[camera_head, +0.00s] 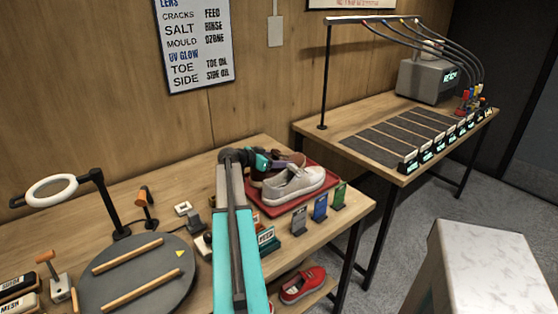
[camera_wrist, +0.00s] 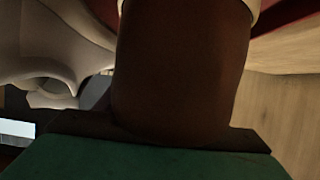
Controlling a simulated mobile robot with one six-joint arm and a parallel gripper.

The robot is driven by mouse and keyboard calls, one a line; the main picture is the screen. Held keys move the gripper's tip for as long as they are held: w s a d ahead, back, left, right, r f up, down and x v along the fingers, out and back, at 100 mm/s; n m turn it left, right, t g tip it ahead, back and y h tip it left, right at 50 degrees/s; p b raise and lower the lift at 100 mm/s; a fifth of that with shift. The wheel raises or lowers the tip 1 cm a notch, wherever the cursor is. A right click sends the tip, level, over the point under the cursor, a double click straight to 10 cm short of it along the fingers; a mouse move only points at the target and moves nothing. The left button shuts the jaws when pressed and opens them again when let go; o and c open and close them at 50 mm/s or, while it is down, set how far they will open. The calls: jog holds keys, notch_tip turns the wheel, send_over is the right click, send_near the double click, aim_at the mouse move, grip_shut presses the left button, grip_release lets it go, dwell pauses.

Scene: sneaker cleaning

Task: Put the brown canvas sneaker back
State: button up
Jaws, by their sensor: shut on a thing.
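The brown canvas sneaker (camera_head: 290,158) is at the back of the red tray (camera_head: 323,186), behind a pale grey sneaker (camera_head: 297,186) that hides much of it. My gripper (camera_head: 279,164) reaches it from the left and is shut on it. In the wrist view the brown sneaker (camera_wrist: 180,70) fills the middle, close to the camera. The pale sneaker (camera_wrist: 50,45) shows at the left there, and red tray surface (camera_wrist: 292,18) shows at the top right. Whether the brown sneaker's sole touches the tray is hidden.
Blue (camera_head: 321,207) and green (camera_head: 339,196) cards stand along the tray's front. A red shoe (camera_head: 303,285) sits on the shelf below. A round grey turntable (camera_head: 138,275) with wooden bars is at left. A second table (camera_head: 400,135) has dark lanes.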

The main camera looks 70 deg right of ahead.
jog(key=o, duration=1.5)
jog(key=shift+c, duration=0.2)
jog(key=shift+w+a, duration=0.1)
jog(key=shift+a, duration=0.05)
notch_tip(320, 180, up, 5)
jog(key=b, duration=0.2)
send_over(256, 177)
jog(key=d, duration=0.3)
jog(key=shift+w+a+f, duration=0.2)
jog(key=shift+w+a, duration=0.05)
jog(key=shift+w, duration=0.1)
